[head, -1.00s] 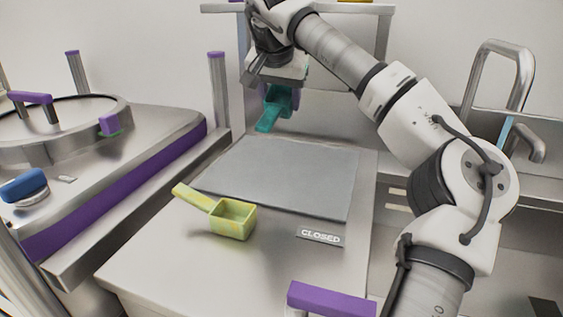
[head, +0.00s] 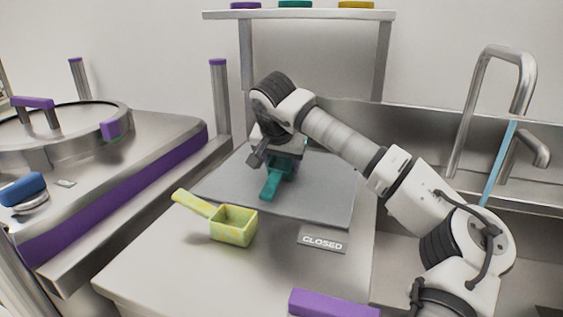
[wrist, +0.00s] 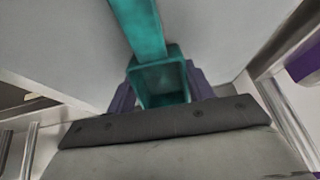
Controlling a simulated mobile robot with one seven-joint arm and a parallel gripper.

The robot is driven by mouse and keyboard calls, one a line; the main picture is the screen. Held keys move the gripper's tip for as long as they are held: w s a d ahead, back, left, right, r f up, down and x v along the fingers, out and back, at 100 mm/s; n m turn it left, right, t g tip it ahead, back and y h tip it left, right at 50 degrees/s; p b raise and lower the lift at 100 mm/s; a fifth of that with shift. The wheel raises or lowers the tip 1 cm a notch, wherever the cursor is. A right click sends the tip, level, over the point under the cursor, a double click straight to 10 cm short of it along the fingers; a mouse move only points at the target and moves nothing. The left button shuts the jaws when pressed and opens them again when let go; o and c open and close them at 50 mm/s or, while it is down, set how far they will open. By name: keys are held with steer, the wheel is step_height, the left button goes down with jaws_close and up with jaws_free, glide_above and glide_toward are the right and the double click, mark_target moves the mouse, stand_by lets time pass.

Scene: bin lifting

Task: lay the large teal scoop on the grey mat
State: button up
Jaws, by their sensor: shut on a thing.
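The large teal scoop (head: 269,187) is in my gripper (head: 279,160), low over the grey mat (head: 325,190) in the head view. Its handle points toward the camera and its cup is partly hidden by my gripper. In the wrist view the teal scoop (wrist: 160,82) shows its open cup between the two dark purple fingers of my gripper (wrist: 160,88), with the handle running toward the top. I cannot tell whether the scoop touches the mat.
A yellow-green scoop (head: 233,225) lies on the counter at the mat's front left. A "CLOSED" sign (head: 323,240) is at the mat's front edge. A shelf (head: 300,15) stands behind, a lidded machine (head: 100,150) at left, and a sink tap (head: 500,100) at right.

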mark_target(278, 180)
steer(key=o, duration=1)
steer(key=shift+f, duration=0.1)
steer(key=shift+r, duration=0.25)
steer(key=v, duration=1.1)
steer(key=shift+s+r, duration=0.2)
steer(key=shift+r, duration=0.15)
